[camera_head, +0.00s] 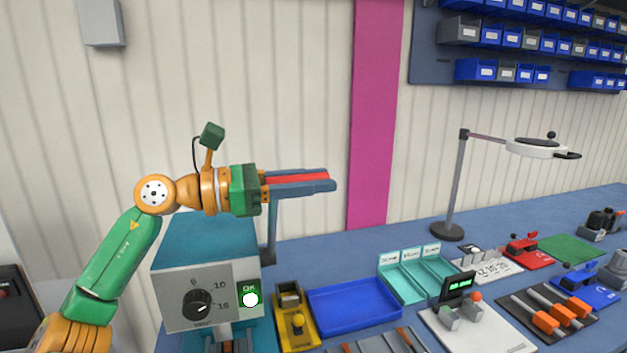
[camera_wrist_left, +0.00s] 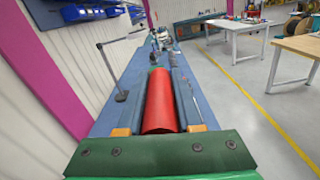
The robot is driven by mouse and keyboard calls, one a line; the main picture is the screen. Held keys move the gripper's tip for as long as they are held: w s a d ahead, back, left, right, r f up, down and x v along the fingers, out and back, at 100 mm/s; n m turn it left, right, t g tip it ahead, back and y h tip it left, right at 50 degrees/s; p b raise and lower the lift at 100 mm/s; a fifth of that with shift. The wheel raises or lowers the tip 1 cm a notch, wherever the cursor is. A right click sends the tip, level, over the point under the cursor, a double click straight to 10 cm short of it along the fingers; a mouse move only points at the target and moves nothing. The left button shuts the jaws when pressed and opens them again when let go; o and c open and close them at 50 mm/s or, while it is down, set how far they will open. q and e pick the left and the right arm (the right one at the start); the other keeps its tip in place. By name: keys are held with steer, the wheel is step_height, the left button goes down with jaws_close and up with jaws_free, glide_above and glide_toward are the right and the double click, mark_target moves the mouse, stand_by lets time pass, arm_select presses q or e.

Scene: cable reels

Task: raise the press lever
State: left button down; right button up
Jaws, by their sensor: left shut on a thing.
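The teal and grey press box (camera_head: 205,290) stands on the blue bench at the lower left, with a black dial and a lit white button on its front. A dark lever arm (camera_head: 269,240) rises at its right side, up to my left gripper. My left gripper (camera_head: 305,182) points right above the box and is shut on the red lever grip (camera_head: 300,178). In the left wrist view the red grip (camera_wrist_left: 160,100) lies lengthwise between the two grey fingers. My right gripper is not in view.
A yellow fixture (camera_head: 294,318), a blue tray (camera_head: 355,305) and teal bins (camera_head: 418,275) stand right of the press. A magnifier lamp (camera_head: 450,190) stands farther back. The wall is behind; the air above the gripper looks clear.

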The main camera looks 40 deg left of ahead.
arm_select(q)
steer(key=c, duration=0.9)
jaws_free()
steer(key=o, duration=0.3)
steer(key=shift+w+a+f, duration=0.1)
steer(key=shift+w+a, duration=0.05)
steer(key=shift+w, duration=0.05)
steer(key=shift+s+a+f+b, duration=0.4)
steer(key=shift+s+a+b, duration=0.35)
steer(key=shift+b, duration=0.5)
steer(key=b+v, duration=0.1)
steer(key=v, duration=0.1)
steer(key=b+v, duration=0.1)
steer(key=v, duration=0.1)
steer(key=shift+s+a+r, duration=0.15)
steer(key=shift+s+r, duration=0.1)
steer(key=shift+s, duration=0.05)
steer(key=shift+s+a+r, duration=0.1)
steer(key=shift+s+r, duration=0.05)
